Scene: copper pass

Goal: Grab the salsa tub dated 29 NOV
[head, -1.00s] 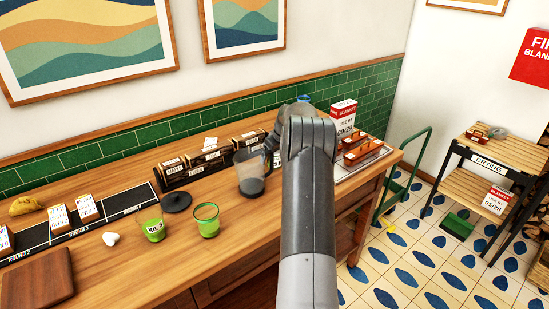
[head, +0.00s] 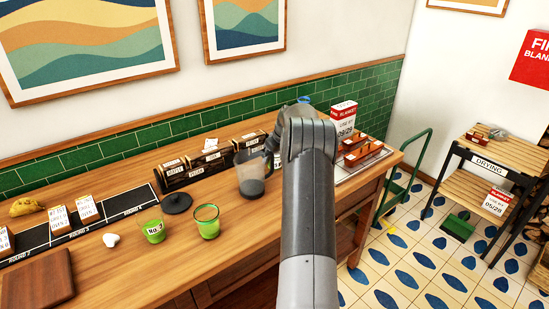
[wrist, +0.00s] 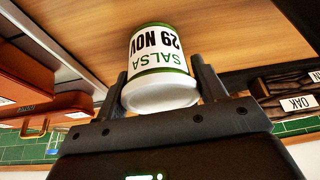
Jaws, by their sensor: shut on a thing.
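The salsa tub (wrist: 158,52) shows in the wrist view, white with green bands and a label reading SALSA 29 NOV, upside down in the picture. My gripper (wrist: 162,88) has one finger on each side of the tub and is shut on it, near its white end. The wooden counter surface (wrist: 225,35) is behind the tub; I cannot tell whether the tub touches it. In the head view my own arm hides the gripper and the tub.
A grey pitcher (head: 251,178) stands just left of my arm, with labelled dark boxes (head: 190,168) behind it. Two green glasses (head: 207,222) stand nearer. Right of my arm are a red-and-white box (head: 344,117) and brown holders (head: 364,155).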

